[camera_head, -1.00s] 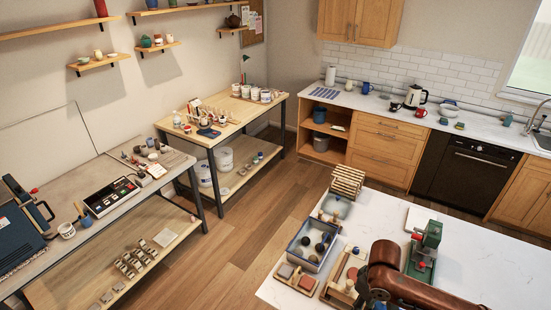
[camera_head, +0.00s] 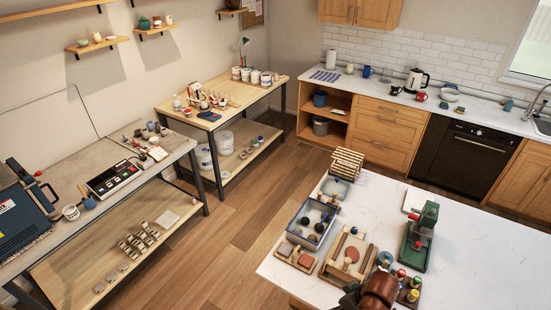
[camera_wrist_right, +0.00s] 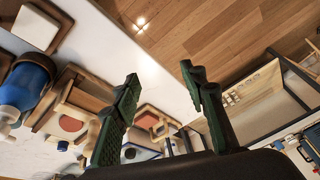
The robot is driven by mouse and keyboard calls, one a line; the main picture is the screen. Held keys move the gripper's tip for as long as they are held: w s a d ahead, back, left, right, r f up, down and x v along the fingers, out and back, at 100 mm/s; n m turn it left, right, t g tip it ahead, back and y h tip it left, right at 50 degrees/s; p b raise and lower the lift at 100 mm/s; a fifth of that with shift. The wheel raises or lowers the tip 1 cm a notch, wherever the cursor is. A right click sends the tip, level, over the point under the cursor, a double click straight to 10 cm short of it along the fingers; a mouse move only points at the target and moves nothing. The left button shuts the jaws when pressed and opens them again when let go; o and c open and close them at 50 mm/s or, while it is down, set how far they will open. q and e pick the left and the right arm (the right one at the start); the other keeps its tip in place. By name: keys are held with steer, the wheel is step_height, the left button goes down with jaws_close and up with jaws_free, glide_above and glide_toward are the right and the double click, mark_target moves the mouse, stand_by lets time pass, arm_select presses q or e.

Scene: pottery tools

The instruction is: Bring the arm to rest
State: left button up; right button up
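My right arm (camera_head: 377,290), brown and rounded, shows at the bottom edge of the head view, in front of the white island counter (camera_head: 470,210). Its gripper cannot be made out clearly there. In the right wrist view my right gripper (camera_wrist_right: 160,88) has its two dark green fingers spread apart, with nothing between them. Beyond the fingers are the edge of the counter and the wooden floor. My left gripper is not in view.
The counter holds a grey bin (camera_head: 296,234) with dark balls, a green press (camera_head: 421,232), a wooden slat rack (camera_head: 347,162) and wooden trays near my arm. A blue bottle (camera_wrist_right: 28,85) shows in the wrist view. The counter's right part is clear.

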steer(key=s+d+f+m+t+h, duration=0.1)
steer(key=s+d+f+m+h, duration=0.2)
steer(key=s+d, duration=0.45)
steer(key=s+d+f+m+h, duration=0.1)
steer(key=s+d+f+m, duration=0.25)
steer(key=s+d, duration=0.45)
steer(key=s+a+f+b, duration=0.1)
steer(key=f+b, duration=0.2)
steer(key=f, duration=1.1)
steer(key=s+f+g+b, duration=0.1)
steer(key=s+f+b, duration=0.15)
steer(key=f, duration=1.15)
steer(key=a+f+b, duration=0.1)
steer(key=f+b, duration=0.3)
steer(key=f, duration=1)
arm_select(q)
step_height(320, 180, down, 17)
steer(key=b, duration=0.7)
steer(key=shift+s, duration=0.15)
arm_select(e)
steer(key=s+f+n+g, duration=0.1)
steer(key=s+f, duration=1.8)
steer(key=f, duration=0.4)
steer(key=shift+y, duration=0.4)
steer(key=shift+s+n, duration=0.1)
steer(key=shift+n, duration=0.15)
